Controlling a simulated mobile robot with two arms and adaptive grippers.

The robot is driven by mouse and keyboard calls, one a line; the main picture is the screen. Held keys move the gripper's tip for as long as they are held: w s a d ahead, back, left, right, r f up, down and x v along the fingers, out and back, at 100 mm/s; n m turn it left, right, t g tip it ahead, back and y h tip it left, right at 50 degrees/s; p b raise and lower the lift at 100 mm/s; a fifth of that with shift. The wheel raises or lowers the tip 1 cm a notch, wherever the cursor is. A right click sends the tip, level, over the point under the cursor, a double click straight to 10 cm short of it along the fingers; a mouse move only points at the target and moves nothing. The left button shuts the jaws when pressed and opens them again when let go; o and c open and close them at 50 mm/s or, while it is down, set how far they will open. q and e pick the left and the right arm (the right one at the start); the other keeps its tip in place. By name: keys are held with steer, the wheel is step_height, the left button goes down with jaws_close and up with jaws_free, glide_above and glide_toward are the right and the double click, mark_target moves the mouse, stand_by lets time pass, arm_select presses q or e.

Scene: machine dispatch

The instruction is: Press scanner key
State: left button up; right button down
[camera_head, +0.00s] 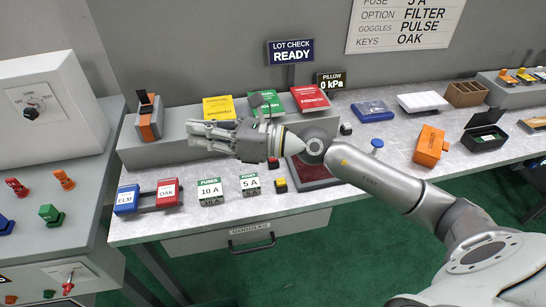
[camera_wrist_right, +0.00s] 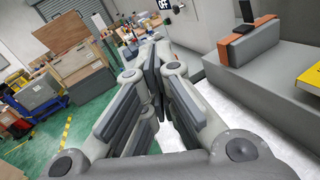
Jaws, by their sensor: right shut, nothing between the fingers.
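My right gripper (camera_head: 192,136) is shut and empty. It points left above the bench, in front of the grey shelf block. In the right wrist view its closed fingers (camera_wrist_right: 155,65) fill the middle. A small yellow-topped button (camera_head: 281,185) stands on the bench below and right of the gripper, beside a dark red plate (camera_head: 314,173) partly hidden by my arm. No label marks either as the scanner. An orange and dark grey device (camera_head: 148,118) stands upright at the block's left end, left of the fingertips; it also shows in the right wrist view (camera_wrist_right: 252,38). My left gripper is not in view.
Yellow, green and red packs (camera_head: 311,97) lie on the block behind my gripper. The LOT CHECK sign (camera_head: 291,51) reads READY. ELM and OAK key blocks (camera_head: 168,193) and fuse boxes (camera_head: 210,191) stand along the front edge. An orange box (camera_head: 430,146) stands right.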

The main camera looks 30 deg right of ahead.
steer(key=w+d+f+n+g+h, duration=0.1)
steer(key=w+d+f+n+h, duration=0.1)
steer(key=d+h, duration=0.3)
steer(key=w+d+f+n+g+h, duration=0.1)
steer(key=w+d+f+n+h, duration=0.2)
steer(key=d, duration=1)
step_height(320, 180, down, 2)
steer(key=h, duration=0.2)
steer(key=shift+w+d+f+n+h, duration=0.15)
steer(key=shift+n+h, duration=0.15)
steer(key=shift+n, duration=0.1)
steer(key=shift+f, duration=0.15)
steer(key=b, duration=0.4)
glide_above(271, 160)
step_height(271, 160, down, 8)
steer(key=shift+w+r, duration=0.1)
steer(key=shift+f+b, duration=0.45)
steer(key=shift+b, duration=0.1)
steer(key=shift+f+b, duration=0.35)
steer(key=shift+b, duration=0.3)
